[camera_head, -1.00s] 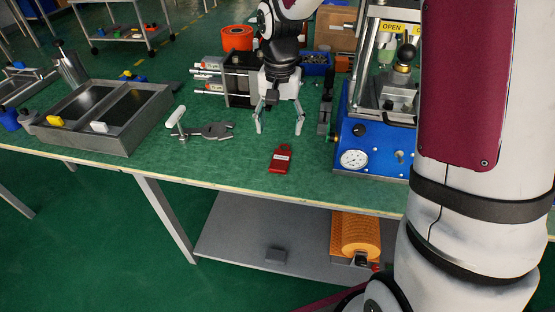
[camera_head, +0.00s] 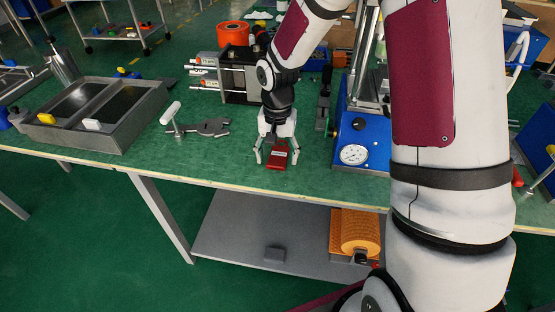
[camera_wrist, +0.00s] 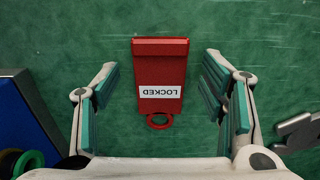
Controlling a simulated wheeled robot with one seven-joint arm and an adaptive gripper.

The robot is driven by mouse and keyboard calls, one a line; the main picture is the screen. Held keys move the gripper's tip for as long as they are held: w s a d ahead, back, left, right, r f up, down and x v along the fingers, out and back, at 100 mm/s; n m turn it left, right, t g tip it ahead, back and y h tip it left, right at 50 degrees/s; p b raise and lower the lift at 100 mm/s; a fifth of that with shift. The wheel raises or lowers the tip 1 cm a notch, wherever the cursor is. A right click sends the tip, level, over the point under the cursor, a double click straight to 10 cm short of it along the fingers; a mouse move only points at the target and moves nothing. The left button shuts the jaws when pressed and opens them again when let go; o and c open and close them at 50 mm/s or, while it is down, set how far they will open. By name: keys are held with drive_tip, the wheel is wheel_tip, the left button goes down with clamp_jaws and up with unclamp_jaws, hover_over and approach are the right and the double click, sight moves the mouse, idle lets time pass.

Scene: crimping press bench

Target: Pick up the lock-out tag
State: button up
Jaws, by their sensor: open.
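The lock-out tag (camera_head: 276,160) is red and lies on the green bench top near its front edge. In the wrist view the tag (camera_wrist: 160,72) shows a white label reading LOCKED, upside down, and a red ring at its lower end. My gripper (camera_head: 277,160) is open over the tag, with one finger on each side. In the wrist view my gripper (camera_wrist: 160,90) has teal pads on both fingers, with a clear gap between each finger and the tag. Part of the tag is hidden by my gripper in the head view.
The blue press (camera_head: 362,140) with a gauge stands close on the right. A grey divided tray (camera_head: 120,140) is at the far left. Bare bench lies in front of the tools.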

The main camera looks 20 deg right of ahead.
sight(278, 161)
drive_tip(key=c, duration=1)
drive_tip(key=shift+r, duration=0.55)
drive_tip(key=r, duration=0.2)
drive_tip(key=shift+s+r+p, duration=0.25)
drive_tip(key=shift+r+p, duration=0.1)
drive_tip(key=s, duration=1)
drive_tip(key=s+r+p, duration=0.1)
drive_tip(key=s, duration=0.4)
drive_tip(key=shift+s+d+r, duration=0.1)
drive_tip(key=shift+s, duration=0.15)
